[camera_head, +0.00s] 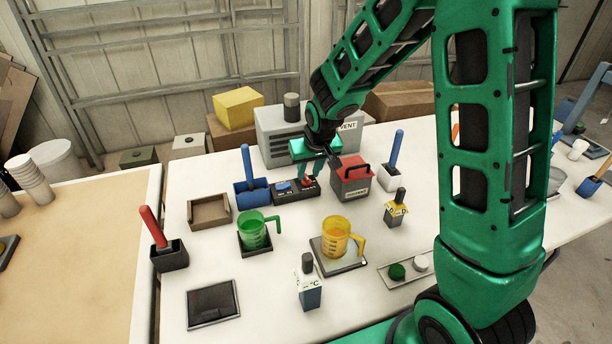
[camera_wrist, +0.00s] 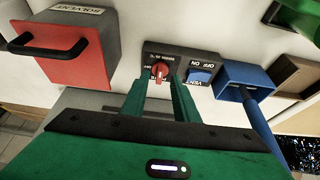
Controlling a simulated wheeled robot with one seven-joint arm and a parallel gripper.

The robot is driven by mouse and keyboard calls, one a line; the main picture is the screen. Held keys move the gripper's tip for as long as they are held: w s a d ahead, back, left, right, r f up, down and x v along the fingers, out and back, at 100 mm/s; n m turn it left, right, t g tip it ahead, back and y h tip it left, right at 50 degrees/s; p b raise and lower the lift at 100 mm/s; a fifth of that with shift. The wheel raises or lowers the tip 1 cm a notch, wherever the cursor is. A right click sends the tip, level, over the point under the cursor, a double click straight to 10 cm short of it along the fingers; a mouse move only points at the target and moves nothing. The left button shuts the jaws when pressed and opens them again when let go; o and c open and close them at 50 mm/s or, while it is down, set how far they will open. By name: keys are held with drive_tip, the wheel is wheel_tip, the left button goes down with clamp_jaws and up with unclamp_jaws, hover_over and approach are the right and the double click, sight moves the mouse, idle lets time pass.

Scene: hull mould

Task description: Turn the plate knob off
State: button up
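A black control box (camera_head: 295,190) on the white table carries a red knob (camera_head: 307,181) and a blue rocker switch. In the wrist view the red knob (camera_wrist: 160,71) has a pale pointer line. The blue switch (camera_wrist: 199,76) is marked VENT, with ON and OFF beside it. My gripper (camera_wrist: 160,82) is over the box, with its two green fingers spread and their tips on either side of the red knob. A gap shows between the fingers. I cannot tell whether either finger touches the knob. In the head view my gripper (camera_head: 316,172) hides part of the box's right end.
A red-lidded solvent box (camera_head: 352,181) stands close to the right of the control box, and a blue holder with a brush (camera_head: 250,186) to its left. A grey vent unit (camera_head: 281,138) is behind. A green jug (camera_head: 253,232) and an orange jug (camera_head: 336,238) stand in front.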

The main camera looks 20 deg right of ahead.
sight(306, 180)
drive_tip(key=shift+x, duration=1.25)
clamp_jaws()
